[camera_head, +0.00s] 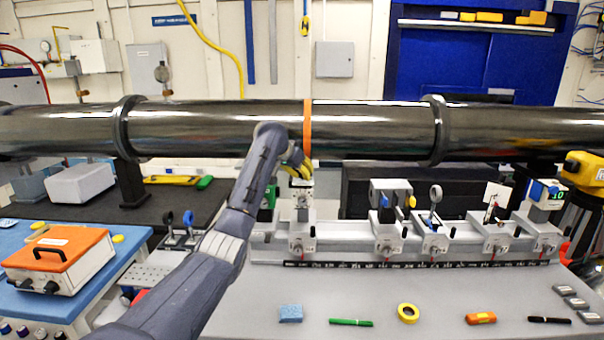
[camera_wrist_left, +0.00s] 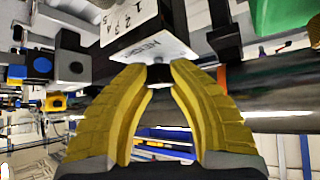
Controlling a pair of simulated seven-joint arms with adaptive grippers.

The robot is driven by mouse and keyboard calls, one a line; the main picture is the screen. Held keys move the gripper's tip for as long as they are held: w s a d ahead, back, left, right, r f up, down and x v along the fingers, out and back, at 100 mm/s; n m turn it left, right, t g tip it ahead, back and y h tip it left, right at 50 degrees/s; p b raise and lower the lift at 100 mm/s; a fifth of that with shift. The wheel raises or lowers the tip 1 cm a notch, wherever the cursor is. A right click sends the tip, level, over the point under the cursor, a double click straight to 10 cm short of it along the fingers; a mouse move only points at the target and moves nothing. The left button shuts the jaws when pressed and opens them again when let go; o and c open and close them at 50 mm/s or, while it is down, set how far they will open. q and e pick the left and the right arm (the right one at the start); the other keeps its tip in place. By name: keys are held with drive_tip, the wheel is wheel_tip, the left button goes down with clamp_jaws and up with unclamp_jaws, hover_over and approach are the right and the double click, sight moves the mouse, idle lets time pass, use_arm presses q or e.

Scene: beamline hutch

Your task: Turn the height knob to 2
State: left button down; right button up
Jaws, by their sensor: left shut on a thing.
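My left gripper (camera_head: 298,168) reaches over the bench from the left, at the top of a small stage unit (camera_head: 302,203) on the rail. In the left wrist view its yellow fingers (camera_wrist_left: 158,68) are shut on the small dark height knob (camera_wrist_left: 159,75), which is mostly hidden between the fingertips. Right by the knob is a white label plate (camera_wrist_left: 150,46) that seems to read "HEIGHT". A white scale (camera_wrist_left: 128,18) with numbers shows beside it. I cannot tell which number the knob stands at. My right gripper is not in view.
A large dark beam pipe (camera_head: 375,128) with an orange band runs close behind my gripper. More stage units (camera_head: 388,220) stand along the rail to the right. A blue sponge (camera_head: 290,313), green marker (camera_head: 350,322) and yellow tape roll (camera_head: 408,313) lie on the bench front.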

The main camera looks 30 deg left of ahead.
use_arm(q)
drive_tip(key=n+y, duration=0.1)
drive_tip(key=n, duration=0.1)
drive_tip(key=n+y, duration=0.2)
drive_tip(key=n+g+y, duration=0.1)
drive_tip(key=n, duration=0.1)
drive_tip(key=shift+w+d+r+n+y, duration=0.15)
drive_tip(key=shift+d+r+n+y, duration=0.15)
drive_tip(key=shift+y, duration=0.1)
drive_tip(key=n+g+y, duration=0.2)
drive_tip(key=n, duration=0.2)
drive_tip(key=shift+a+y, duration=0.1)
drive_tip(key=shift+y, duration=0.2)
drive_tip(key=shift+n+g, duration=0.5)
drive_tip(key=shift+n, duration=0.2)
drive_tip(key=shift+a+n+y, duration=0.15)
drive_tip(key=shift+n+y, duration=0.15)
drive_tip(key=shift+y, duration=0.1)
drive_tip(key=c, duration=1.6)
unclamp_jaws()
drive_tip(key=o, duration=0.5)
drive_tip(key=shift+f, duration=0.25)
drive_tip(key=v, duration=1.2)
drive_tip(key=shift+w+r, duration=0.1)
drive_tip(key=shift+w, duration=0.05)
